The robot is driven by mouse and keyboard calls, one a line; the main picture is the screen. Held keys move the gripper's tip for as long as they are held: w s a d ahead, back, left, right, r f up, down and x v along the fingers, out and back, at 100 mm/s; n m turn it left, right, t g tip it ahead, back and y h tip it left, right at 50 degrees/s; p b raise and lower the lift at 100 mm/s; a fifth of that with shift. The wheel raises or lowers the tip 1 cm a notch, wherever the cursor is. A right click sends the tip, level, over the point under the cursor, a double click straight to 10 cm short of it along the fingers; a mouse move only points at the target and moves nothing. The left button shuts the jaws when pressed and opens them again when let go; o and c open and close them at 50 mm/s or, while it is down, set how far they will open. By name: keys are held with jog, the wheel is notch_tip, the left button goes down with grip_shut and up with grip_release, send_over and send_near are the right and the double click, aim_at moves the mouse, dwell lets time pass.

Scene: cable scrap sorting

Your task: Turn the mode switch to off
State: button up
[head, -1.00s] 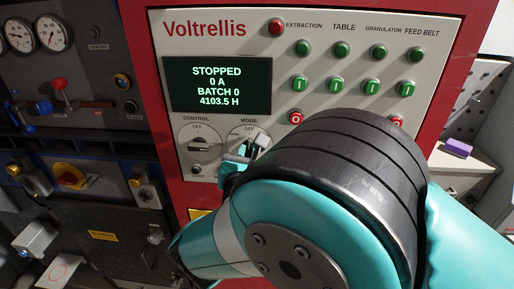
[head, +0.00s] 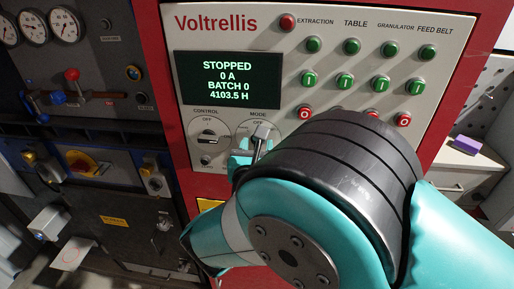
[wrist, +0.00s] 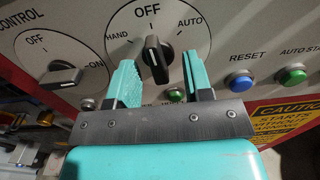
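The mode switch (wrist: 156,58) is a black knob with a pale mark on a round grey dial marked HAND, OFF and AUTO. Its pointer end faces up at OFF in the wrist view. My gripper (wrist: 160,75) is open, with a teal finger on either side of the knob and gaps visible on both sides. In the head view my gripper (head: 250,150) is at the mode dial (head: 258,123), and my arm hides the dial's lower part and most of the knob.
The control switch (wrist: 62,75) is just left of the mode dial. A blue reset button (wrist: 241,82) and a green button (wrist: 292,76) sit to the right. The display (head: 227,80) above reads STOPPED. Red stop buttons (head: 305,112) are close above my arm.

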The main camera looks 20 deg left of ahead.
jog(key=shift+s, duration=0.1)
jog(key=v, duration=0.7)
dwell(0.4)
